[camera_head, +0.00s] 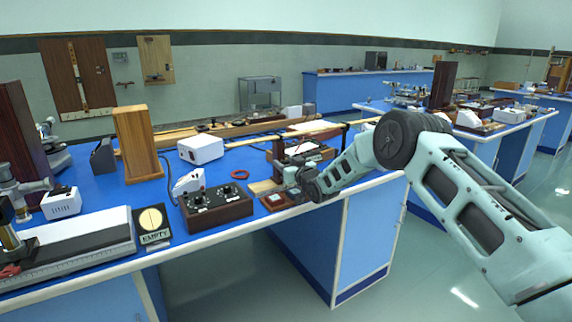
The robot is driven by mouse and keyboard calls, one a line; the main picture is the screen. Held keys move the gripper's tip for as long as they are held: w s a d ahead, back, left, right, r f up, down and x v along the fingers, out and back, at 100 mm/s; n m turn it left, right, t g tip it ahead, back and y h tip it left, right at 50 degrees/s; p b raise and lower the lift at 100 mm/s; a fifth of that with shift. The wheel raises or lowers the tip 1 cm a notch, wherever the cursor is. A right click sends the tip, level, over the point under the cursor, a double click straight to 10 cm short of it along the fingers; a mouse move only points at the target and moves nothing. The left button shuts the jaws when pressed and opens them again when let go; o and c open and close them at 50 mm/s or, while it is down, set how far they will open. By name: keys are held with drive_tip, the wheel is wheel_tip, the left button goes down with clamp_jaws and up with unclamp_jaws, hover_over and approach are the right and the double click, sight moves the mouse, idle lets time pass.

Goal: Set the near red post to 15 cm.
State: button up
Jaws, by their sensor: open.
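My gripper (284,190) is at the right part of the near blue bench, low over its front edge. It is open; its fingers are small and dark here, and I see nothing held between them. A small dark reddish block (275,201) with a pale top lies just beneath or beside it; I cannot tell if they touch. I cannot make out a red post or a centimetre scale for certain. A small red piece (9,271) shows on the instrument at the left edge. My arm hides part of the bench's right end.
The blue bench (95,187) holds a dark control box (216,207), a white box (200,149), a wooden block (138,145), a red ring (240,174), a long white-and-grey instrument (75,245) and an "EMPTY" plate (152,224). Long wooden rails lie behind.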

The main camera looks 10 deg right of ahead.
clamp_jaws()
drive_tip(key=a, duration=0.2)
drive_tip(key=s+a+b, duration=0.1)
drive_tip(key=shift+s+a, duration=0.15)
drive_tip(key=shift+a, duration=0.25)
unclamp_jaws()
drive_tip(key=b+v, duration=0.2)
drive_tip(key=v, duration=1.5)
drive_tip(key=shift+s, duration=0.15)
drive_tip(key=shift+r, duration=0.1)
